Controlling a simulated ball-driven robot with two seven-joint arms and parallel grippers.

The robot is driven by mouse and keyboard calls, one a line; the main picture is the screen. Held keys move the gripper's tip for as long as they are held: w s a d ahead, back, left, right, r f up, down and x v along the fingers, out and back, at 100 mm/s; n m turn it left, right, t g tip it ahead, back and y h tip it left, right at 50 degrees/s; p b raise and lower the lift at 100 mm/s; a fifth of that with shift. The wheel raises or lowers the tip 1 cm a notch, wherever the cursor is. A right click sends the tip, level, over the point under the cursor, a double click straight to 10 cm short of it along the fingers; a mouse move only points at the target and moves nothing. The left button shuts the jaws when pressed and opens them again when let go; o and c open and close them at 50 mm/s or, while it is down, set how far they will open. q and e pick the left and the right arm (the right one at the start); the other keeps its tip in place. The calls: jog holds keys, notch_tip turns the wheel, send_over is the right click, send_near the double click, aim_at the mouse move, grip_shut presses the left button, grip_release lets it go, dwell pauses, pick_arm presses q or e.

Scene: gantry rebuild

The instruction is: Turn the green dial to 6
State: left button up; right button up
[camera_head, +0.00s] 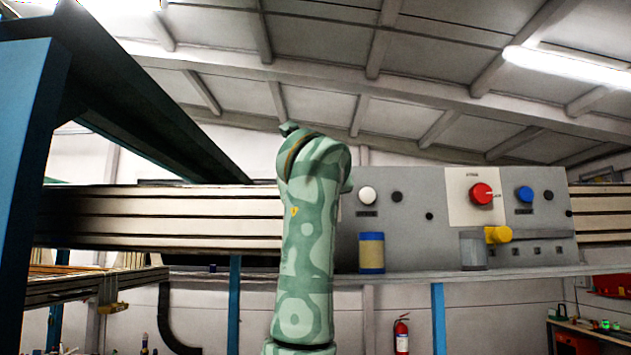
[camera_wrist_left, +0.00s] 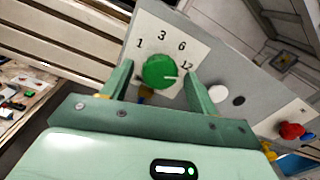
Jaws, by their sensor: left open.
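The green dial (camera_wrist_left: 162,71) is on a pale plate (camera_wrist_left: 147,29) marked 1, 3, 6 and 12, tilted in the left wrist view. Its white pointer line points right, close to the 12. My left gripper (camera_wrist_left: 159,68) is open, with one finger on each side of the dial. I cannot tell whether either finger touches it. In the head view my patterned green arm stands in front of the panel (camera_head: 430,195) and hides the green dial and the left gripper. My right gripper is in neither view.

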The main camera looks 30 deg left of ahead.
pick_arm(q)
jog(key=shift+w+a, duration=0.15)
jog(key=shift+w, duration=0.15)
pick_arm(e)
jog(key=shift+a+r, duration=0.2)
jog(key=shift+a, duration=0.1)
pick_arm(q)
jog(key=c, duration=1)
